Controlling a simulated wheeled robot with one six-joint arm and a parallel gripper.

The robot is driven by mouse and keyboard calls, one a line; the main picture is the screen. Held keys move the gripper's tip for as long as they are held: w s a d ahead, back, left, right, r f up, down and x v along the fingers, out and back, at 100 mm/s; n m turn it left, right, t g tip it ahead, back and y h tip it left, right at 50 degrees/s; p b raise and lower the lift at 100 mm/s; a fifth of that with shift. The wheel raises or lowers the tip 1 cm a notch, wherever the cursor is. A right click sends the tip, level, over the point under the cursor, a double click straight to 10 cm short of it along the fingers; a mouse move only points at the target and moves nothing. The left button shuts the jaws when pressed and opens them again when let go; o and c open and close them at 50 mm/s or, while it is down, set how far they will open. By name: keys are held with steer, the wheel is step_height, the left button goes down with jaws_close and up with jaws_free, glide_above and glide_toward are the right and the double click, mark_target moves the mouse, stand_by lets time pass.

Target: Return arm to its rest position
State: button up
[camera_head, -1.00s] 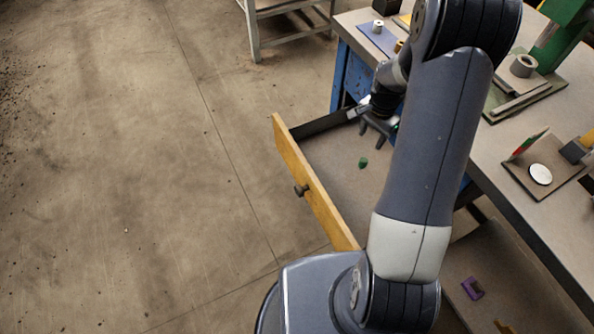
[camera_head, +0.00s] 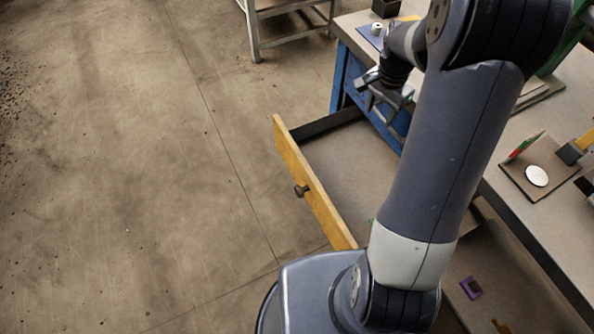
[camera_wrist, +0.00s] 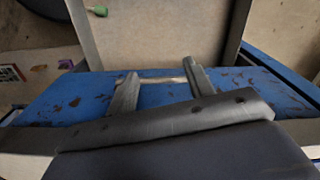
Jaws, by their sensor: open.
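My gripper (camera_head: 388,104) is raised above the back end of the open drawer, close to the blue side of the workbench. In the wrist view its two fingers (camera_wrist: 160,76) are apart with nothing between them. The blue, chipped bench surface lies behind them. My arm's thick dark link rises at the right of the head view and hides part of the drawer and bench. A small green piece (camera_wrist: 97,10) lies in the drawer; in the head view only a sliver of green shows beside my arm.
The drawer's wooden front (camera_head: 312,185) with its dark knob (camera_head: 301,191) stands pulled out over the floor. A purple hollow piece (camera_head: 471,288) lies on a lower surface at right. The bench top holds a board with a white disc (camera_head: 537,176). Open floor spreads left.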

stand_by(0.3)
step_height(320, 180, down, 10)
steer(key=shift+r+p, duration=1.2)
steer(key=shift+r, duration=0.95)
steer(key=shift+f, duration=0.1)
